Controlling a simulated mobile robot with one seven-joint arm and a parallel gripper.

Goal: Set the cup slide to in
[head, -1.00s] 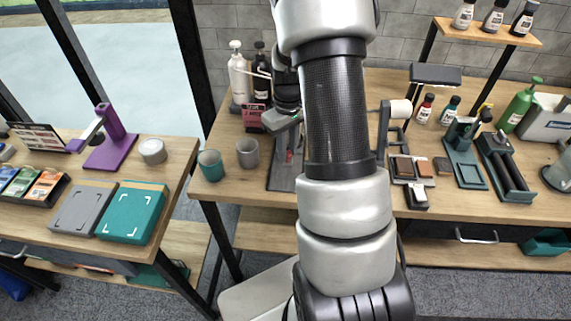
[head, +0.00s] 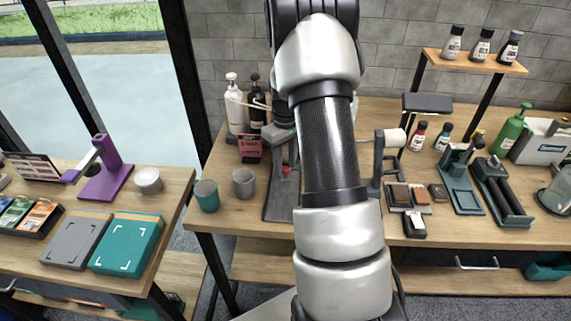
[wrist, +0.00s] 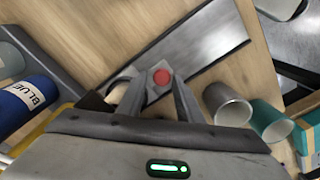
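A dark rig with a long metal plate (wrist: 190,45) stands on the right table; its base (head: 277,205) shows in the head view, partly behind my arm. A round red knob or button (wrist: 162,76) sits on a grey piece over the plate, and a small red part shows on the rig (head: 286,170). I cannot tell which part is the cup slide. My gripper (wrist: 158,88) points down over the rig, its fingers apart on either side of the red knob. I see no clear contact. In the head view my arm hides most of the gripper.
A grey cup (head: 244,183) and a teal cup (head: 207,196) stand left of the rig, close to my gripper in the wrist view. White and black bottles (head: 235,103) and a pink card (head: 250,149) stand behind. A roll holder (head: 387,150) is to the right.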

